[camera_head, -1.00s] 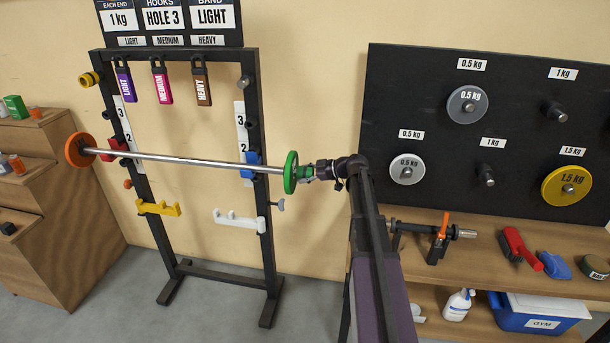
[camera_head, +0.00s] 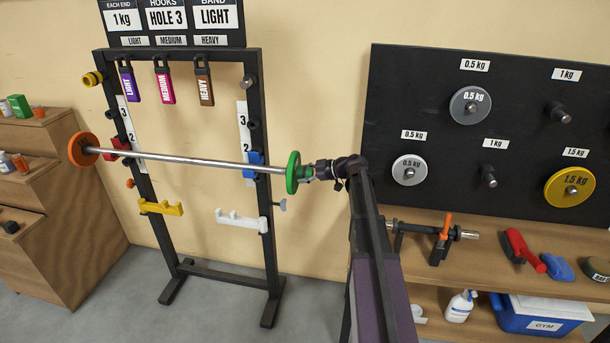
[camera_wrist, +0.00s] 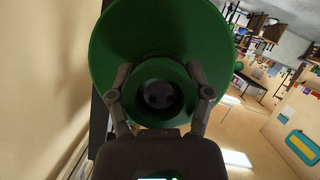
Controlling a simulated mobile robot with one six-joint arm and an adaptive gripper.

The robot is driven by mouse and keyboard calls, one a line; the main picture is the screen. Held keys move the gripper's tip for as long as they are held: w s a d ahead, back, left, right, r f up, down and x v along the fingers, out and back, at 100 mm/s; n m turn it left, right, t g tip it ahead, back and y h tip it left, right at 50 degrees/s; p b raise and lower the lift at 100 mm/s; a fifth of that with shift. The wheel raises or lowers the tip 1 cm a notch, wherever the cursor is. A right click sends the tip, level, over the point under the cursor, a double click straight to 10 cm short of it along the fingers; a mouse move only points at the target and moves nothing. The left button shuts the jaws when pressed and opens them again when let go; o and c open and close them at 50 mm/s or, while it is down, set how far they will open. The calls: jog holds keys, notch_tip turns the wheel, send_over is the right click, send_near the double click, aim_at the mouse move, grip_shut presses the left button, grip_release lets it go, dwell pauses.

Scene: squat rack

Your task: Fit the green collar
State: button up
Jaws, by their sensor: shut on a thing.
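The green collar (camera_head: 306,173) is at the right end of the bar (camera_head: 200,160), close against the outer face of the green plate (camera_head: 292,172). My gripper (camera_head: 314,172) is shut on the collar from the right. In the wrist view, the fingers of my gripper (camera_wrist: 163,92) hold the collar (camera_wrist: 158,68) on two opposite sides, with the green plate (camera_wrist: 115,40) behind it. A dark round shape shows inside the collar's hole; I cannot tell how far the bar reaches into it. An orange plate (camera_head: 83,149) is on the bar's left end.
The bar rests across the rack's red hook (camera_head: 121,144) and blue hook (camera_head: 252,160). Yellow (camera_head: 160,208) and white (camera_head: 241,219) arms sit lower on the rack. A plate board (camera_head: 420,110) and wooden bench (camera_head: 490,262) stand at right.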

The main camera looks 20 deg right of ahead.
jog(key=shift+a, duration=0.1)
jog(key=o, duration=1.3)
jog(key=s+d, duration=0.2)
jog(key=d, duration=0.1)
jog(key=s+d, duration=0.2)
jog(key=d, duration=0.1)
jog(key=s+d, duration=0.2)
jog(key=d, duration=0.1)
jog(key=shift+s+d, duration=0.2)
jog(key=shift+d, duration=0.1)
